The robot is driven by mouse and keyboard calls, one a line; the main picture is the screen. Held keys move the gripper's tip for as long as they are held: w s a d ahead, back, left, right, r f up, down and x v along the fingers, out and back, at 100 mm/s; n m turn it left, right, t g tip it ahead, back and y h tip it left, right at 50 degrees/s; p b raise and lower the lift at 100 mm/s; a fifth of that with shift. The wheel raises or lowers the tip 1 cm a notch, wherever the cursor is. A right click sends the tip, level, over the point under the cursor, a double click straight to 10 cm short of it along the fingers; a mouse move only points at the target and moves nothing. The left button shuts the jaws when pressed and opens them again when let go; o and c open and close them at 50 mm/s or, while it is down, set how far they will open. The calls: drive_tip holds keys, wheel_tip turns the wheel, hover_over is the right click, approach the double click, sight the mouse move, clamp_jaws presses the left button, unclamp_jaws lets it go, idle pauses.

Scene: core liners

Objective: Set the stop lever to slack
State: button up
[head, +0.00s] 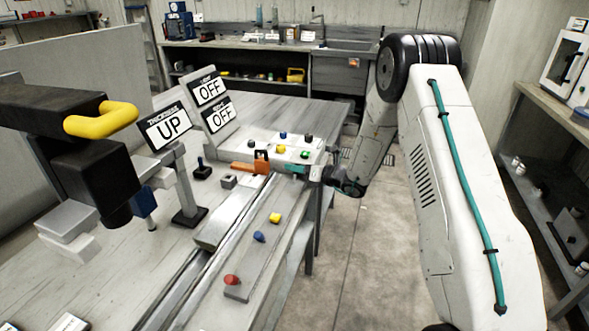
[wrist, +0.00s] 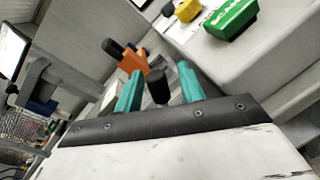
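The orange stop piece (head: 262,166) sits on the rail at the bench's far end. It also shows in the wrist view (wrist: 130,61), with a black knob (wrist: 112,48) at its left. My gripper (head: 296,169) is just right of it, its teal fingers apart. In the wrist view, a second black knob (wrist: 157,86) shows between the fingertips (wrist: 158,85), with a gap on each side. I cannot tell how deep between the fingers it lies. No lever label is readable, so slack or tight cannot be told.
A panel with several coloured buttons (head: 283,148) is close behind my gripper; a green button (wrist: 231,18) is near in the wrist view. A black machine with a yellow handle (head: 101,120) stands left. Floor is clear right of the bench.

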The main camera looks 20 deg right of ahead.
drive_tip(key=v, duration=0.7)
drive_tip(key=shift+s+d, duration=0.25)
drive_tip(key=shift+s, duration=0.1)
